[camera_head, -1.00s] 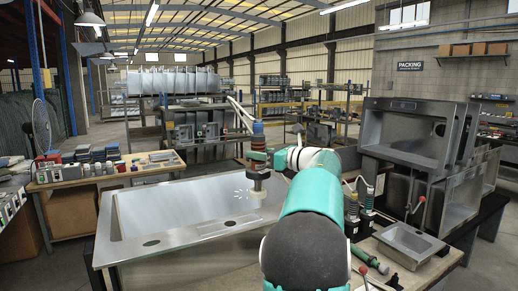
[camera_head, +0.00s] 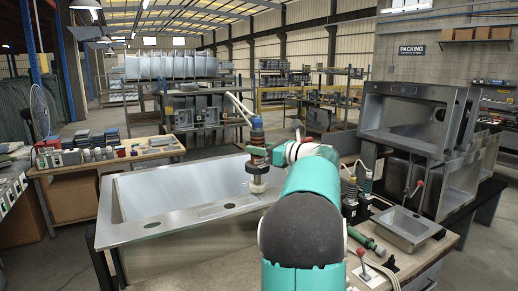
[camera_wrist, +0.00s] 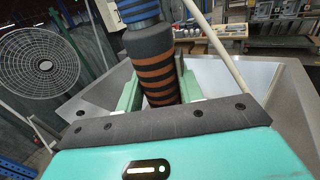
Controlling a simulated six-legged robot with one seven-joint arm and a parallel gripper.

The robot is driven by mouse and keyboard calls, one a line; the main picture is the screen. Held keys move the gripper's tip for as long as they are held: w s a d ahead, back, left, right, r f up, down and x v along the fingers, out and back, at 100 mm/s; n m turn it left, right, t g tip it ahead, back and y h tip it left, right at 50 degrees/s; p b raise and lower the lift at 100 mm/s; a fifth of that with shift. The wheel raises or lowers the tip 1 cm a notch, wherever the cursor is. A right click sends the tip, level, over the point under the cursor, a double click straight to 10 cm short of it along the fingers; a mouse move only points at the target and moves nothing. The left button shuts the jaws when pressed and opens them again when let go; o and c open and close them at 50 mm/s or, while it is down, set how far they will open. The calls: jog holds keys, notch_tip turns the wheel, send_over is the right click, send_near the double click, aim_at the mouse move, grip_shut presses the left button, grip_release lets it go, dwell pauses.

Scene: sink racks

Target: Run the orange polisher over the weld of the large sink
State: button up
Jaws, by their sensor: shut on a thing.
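The large steel sink (camera_head: 125,232) lies across the left and middle of the head view, with its basin open upward. The orange polisher (camera_wrist: 155,62), dark with orange bands, stands nearly upright in my gripper (camera_wrist: 160,94). My gripper is shut around its body, with a green finger on each side. In the head view the polisher (camera_head: 257,135) is above the right part of the sink, and its pale pad (camera_head: 257,188) is low by the right end of the basin. I cannot tell whether the pad touches the metal. The weld is not clearly visible.
A small sink (camera_head: 407,228) and a green tool (camera_head: 365,241) lie on the bench at right. Upright tools (camera_head: 358,195) stand beside my arm. Large steel sinks (camera_head: 415,120) are stacked behind. A cluttered table (camera_head: 160,153) and a fan (camera_head: 39,112) are at left. A pale hose rises from the polisher.

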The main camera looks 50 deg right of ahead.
jog(key=shift+f, duration=0.55)
dwell(0.4)
jog(key=shift+a, duration=0.1)
